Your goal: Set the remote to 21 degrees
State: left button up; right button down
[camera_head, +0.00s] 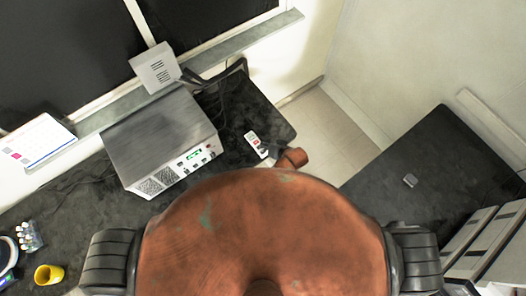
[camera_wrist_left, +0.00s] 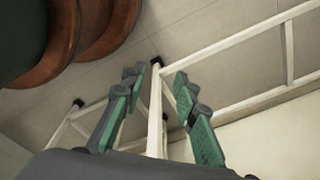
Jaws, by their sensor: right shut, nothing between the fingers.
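The remote (camera_head: 253,139) is small and white with a red patch. It lies on the dark worktop in the head view, right of a large grey instrument. Its display is too small to read. My right gripper (camera_head: 266,154) is at the remote's near end, mostly hidden behind my own orange-brown body parts. It is shut with nothing in it, and I cannot tell whether it touches the remote. My left gripper (camera_wrist_left: 159,76) shows in the left wrist view, open and empty, above the floor near a white metal frame. It does not show in the head view.
The grey instrument (camera_head: 160,136) with a green display takes up the worktop left of the remote. A yellow cup (camera_head: 48,275) and small bottles (camera_head: 29,237) stand at far left. Another dark table (camera_head: 450,160) at right holds a small grey object (camera_head: 410,180).

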pick_arm(q)
grip_shut()
dwell(1.3)
